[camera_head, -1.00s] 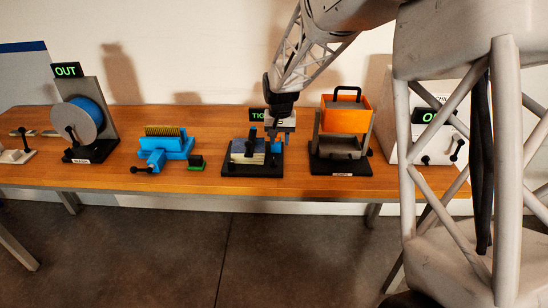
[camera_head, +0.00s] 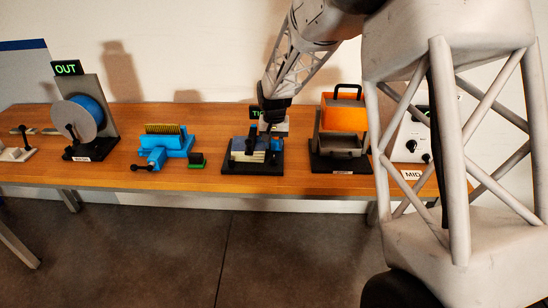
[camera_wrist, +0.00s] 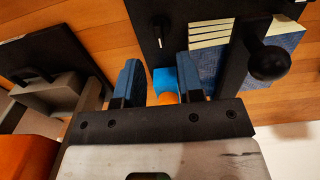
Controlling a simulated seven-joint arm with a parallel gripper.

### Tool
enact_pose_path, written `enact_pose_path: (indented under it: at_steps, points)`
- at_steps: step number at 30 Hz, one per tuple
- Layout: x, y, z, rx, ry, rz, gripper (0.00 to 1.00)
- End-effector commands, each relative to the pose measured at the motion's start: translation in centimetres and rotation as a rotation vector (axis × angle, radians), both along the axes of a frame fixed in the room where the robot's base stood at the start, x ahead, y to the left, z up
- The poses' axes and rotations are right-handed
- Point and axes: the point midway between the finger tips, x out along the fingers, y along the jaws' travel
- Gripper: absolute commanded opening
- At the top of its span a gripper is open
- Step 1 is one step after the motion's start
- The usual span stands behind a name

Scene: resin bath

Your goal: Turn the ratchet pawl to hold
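The black-based fixture (camera_head: 240,169) stands at the middle of the bench, with a stack of pale-edged, blue-topped sheets (camera_head: 247,157) under a dark bar. My gripper (camera_head: 272,137) is over its right rear part. In the wrist view my gripper (camera_wrist: 160,82) is open, its two blue fingers apart. A small blue part (camera_wrist: 163,78) with an orange piece (camera_wrist: 168,97) shows between the fingers, with gaps on the sides. I cannot tell whether this is the ratchet pawl. A small black lever (camera_wrist: 160,24) and a black ball knob (camera_wrist: 268,60) are on the fixture beyond the fingers.
An orange box (camera_head: 343,115) on a dark stand is close on the right. A green sign (camera_head: 256,112) behind my gripper is partly hidden.

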Motion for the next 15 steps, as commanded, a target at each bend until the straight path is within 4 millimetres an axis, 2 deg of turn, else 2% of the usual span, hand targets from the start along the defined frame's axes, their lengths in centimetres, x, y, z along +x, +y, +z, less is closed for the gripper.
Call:
enact_pose_path:
  at_steps: [9,15]
  points:
    - [-0.1,0.0,-3.9,-0.001,0.003,0.0,0.35]
    - [0.0,0.0,-5.7,0.0,0.001,0.0,0.35]
